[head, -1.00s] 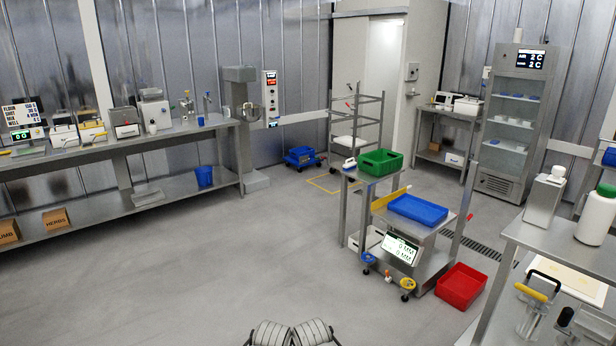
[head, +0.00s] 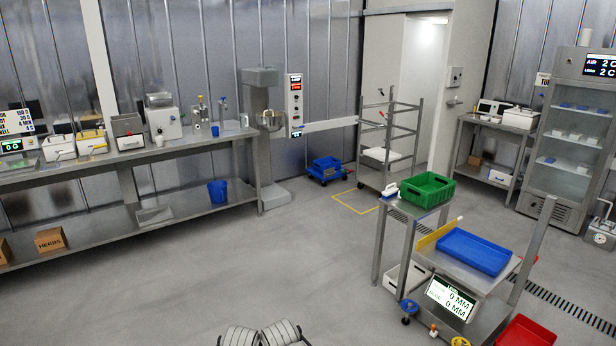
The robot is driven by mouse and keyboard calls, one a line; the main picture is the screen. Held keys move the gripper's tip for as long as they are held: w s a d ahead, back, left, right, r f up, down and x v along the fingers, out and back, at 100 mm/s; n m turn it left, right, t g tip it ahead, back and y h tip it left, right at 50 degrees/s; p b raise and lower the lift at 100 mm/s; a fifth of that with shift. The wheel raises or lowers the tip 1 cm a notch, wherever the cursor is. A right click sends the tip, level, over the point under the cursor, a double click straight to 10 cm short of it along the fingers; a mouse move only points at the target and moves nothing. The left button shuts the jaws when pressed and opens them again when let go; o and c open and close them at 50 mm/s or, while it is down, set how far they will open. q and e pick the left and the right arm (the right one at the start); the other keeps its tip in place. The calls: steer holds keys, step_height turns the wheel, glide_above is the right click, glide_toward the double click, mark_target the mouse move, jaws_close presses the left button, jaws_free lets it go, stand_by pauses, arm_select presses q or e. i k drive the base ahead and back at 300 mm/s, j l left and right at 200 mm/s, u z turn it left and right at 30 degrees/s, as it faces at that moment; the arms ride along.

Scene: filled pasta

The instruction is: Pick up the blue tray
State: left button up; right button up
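The blue tray (head: 474,251) lies flat and empty on top of the steel machine (head: 462,276) with a display reading 0 MM, right of the middle in the head view. A yellow strip stands along its left side. My two grippers are not clearly seen; only rounded grey parts of my own body show at the bottom edge, well apart from the tray. Nothing touches the tray from my side.
A green crate (head: 428,189) stands on a small steel table behind the tray. A red bin (head: 526,332) sits on the floor at the lower right. A long steel bench (head: 150,160) runs along the left wall. The floor (head: 300,260) between is open.

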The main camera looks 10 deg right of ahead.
mark_target(488, 258)
steer(key=i+l+z, duration=0.1)
steer(key=i+z, duration=0.25)
steer(key=i, duration=0.15)
steer(key=i+z, duration=0.35)
steer(key=i, duration=0.2)
steer(key=i+j+z, duration=0.15)
steer(key=i+z, duration=0.15)
steer(key=i, duration=0.2)
steer(key=i+z, duration=0.4)
steer(key=i+j+z, duration=0.15)
steer(key=i+z, duration=0.25)
steer(key=i+j+z, duration=0.75)
steer(key=i+z, duration=0.2)
steer(key=i+j+z, duration=0.5)
